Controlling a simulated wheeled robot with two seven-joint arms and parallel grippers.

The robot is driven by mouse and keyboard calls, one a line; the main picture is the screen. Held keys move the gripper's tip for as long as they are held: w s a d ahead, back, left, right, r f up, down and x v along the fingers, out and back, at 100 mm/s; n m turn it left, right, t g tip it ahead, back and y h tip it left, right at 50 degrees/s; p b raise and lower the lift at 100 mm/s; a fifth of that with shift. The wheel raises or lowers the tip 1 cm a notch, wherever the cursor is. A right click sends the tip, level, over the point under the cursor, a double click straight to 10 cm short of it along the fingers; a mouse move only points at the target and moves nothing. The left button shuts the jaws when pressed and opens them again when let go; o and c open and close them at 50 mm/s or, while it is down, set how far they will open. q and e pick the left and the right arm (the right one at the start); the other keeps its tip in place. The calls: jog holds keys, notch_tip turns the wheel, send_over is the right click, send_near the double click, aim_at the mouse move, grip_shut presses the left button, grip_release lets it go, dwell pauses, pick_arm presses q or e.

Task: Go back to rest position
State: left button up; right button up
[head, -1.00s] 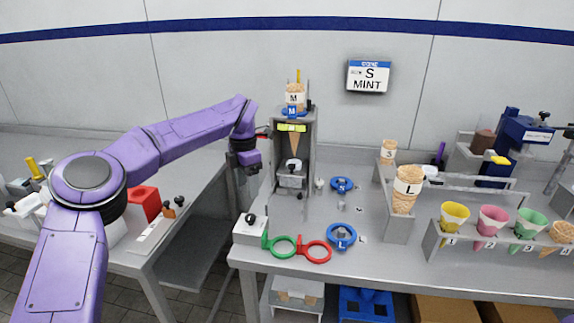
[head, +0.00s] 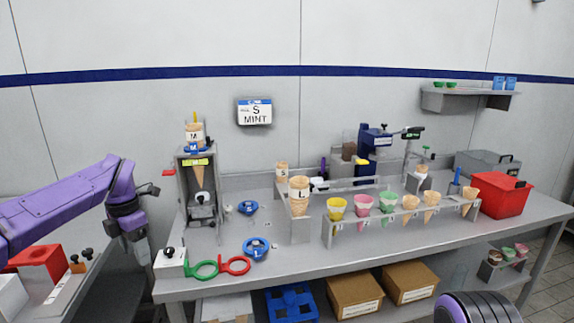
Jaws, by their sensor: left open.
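My left arm is purple and reaches in from the left edge. Its left gripper (head: 141,249) hangs pointing down beside the left end of the main metal table (head: 330,272), over the gap to the side table. The gripper is open and I see nothing held in it. Its fingers are small and dark here. A dark and purple rounded part of my own body shows at the bottom right. My right gripper is not in view.
A dispenser stand (head: 183,205) with an M cone stands close right of my left gripper. Green (head: 203,269) and red rings (head: 235,265) lie at the table's front edge. A cone rack (head: 400,227) and red box (head: 502,195) stand further right. A side table holds a red block (head: 40,258).

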pick_arm(q)
notch_tip(320, 180, down, 7)
jog(key=w+a+m+t+y, duration=0.1)
jog(key=t+y, duration=0.2)
jog(key=y, duration=0.4)
jog(key=s+d+f+m+t, duration=0.2)
jog(key=s+d+f+m, duration=0.15)
jog(key=f, duration=0.25)
jog(key=s+d+f+m+t, duration=0.1)
jog(key=s+d+f+m, duration=0.1)
jog(key=f+m, duration=0.3)
jog(key=s+d+f+m+t, duration=0.2)
jog(key=f, duration=0.5)
jog(key=s+d+f+m+h, duration=0.3)
jog(key=s+f+m, duration=0.4)
jog(key=s, duration=0.6)
jog(key=s+a+f+m+g, duration=0.1)
jog(key=s+f+m+g, duration=0.1)
jog(key=s, duration=0.8)
jog(key=s+a+f+m+g, duration=0.2)
jog(key=s+f, duration=0.1)
jog(key=s, duration=0.7)
jog(key=shift+s+f+m+g+h, duration=0.15)
jog(key=shift+f+m+g+h, duration=0.15)
jog(key=shift+m+g, duration=0.1)
